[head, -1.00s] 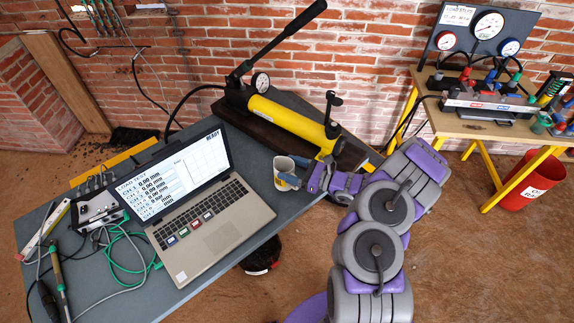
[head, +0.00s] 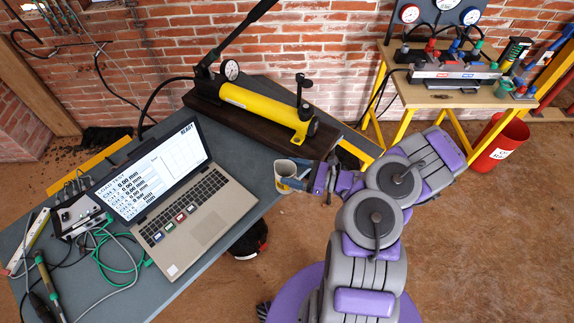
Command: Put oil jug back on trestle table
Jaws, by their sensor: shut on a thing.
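A pale jug (head: 283,184) with a yellowish inside, which I take to be the oil jug, is upright near the right edge of the grey table. My gripper (head: 305,177) reaches in from the right and is shut on its right side; the fingers are small and partly hidden. Whether the jug's base is clear of the grey tabletop I cannot tell. The trestle table (head: 440,98), with a wooden top and yellow legs, stands at the back right.
The grey table (head: 225,262) carries an open laptop (head: 205,222), a yellow hand pump (head: 260,106) on a dark board, and cables.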

